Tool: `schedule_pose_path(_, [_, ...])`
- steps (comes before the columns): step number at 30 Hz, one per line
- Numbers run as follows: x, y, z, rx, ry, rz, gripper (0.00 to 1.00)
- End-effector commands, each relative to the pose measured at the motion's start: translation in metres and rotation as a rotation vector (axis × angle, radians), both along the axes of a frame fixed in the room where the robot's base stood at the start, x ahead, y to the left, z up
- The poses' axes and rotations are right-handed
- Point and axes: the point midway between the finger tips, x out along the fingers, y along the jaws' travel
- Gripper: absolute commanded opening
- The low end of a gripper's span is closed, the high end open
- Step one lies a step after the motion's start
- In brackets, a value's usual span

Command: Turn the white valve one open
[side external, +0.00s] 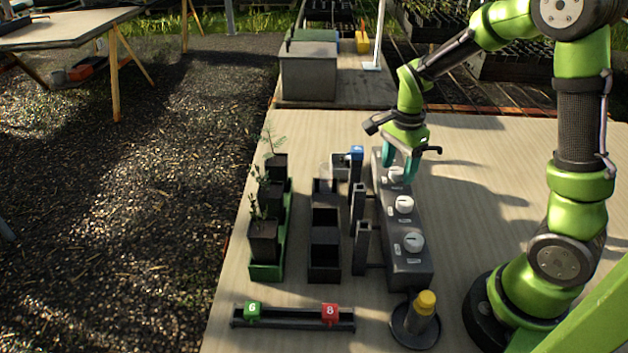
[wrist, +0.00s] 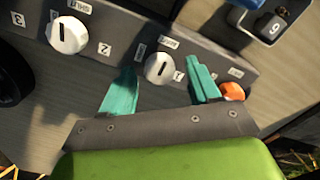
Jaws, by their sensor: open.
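A grey panel (side external: 408,271) carries three white valve knobs in a row. The far knob, valve one (side external: 395,174), is under my gripper (side external: 399,172) in the side view. In the wrist view, valve one (wrist: 158,69) is a round white knob with a dark line across it, beside a tag that reads 1. My gripper's teal fingers (wrist: 164,78) are open, one on each side of this knob. Gaps show between fingers and knob. Valve two (side external: 404,204) is the middle knob, also in the wrist view (wrist: 68,36). The near knob is valve three (side external: 413,242).
An orange button (wrist: 232,91) sits beside the right finger. Dark posts and a blue block (side external: 356,153) stand left of the panel. Black bins (side external: 325,244), a green planter (side external: 266,271) and a yellow-topped cylinder (side external: 425,304) are nearby.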

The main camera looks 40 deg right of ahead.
Motion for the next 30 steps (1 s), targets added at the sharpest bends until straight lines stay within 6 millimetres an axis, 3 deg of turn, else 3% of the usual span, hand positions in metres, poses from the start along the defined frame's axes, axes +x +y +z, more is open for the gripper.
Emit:
schedule_pose_path(9, [-0.0003, -0.0001, -0.0031, 0.0, 0.0, -0.001, 0.61])
schedule_pose_path(21, [-0.0002, -0.0002, -0.0027, 0.0, 0.0, 0.0, 0.05])
schedule_pose_path(30, [-0.0002, -0.0004, -0.0025, 0.0, 0.0, 0.046, 0.05])
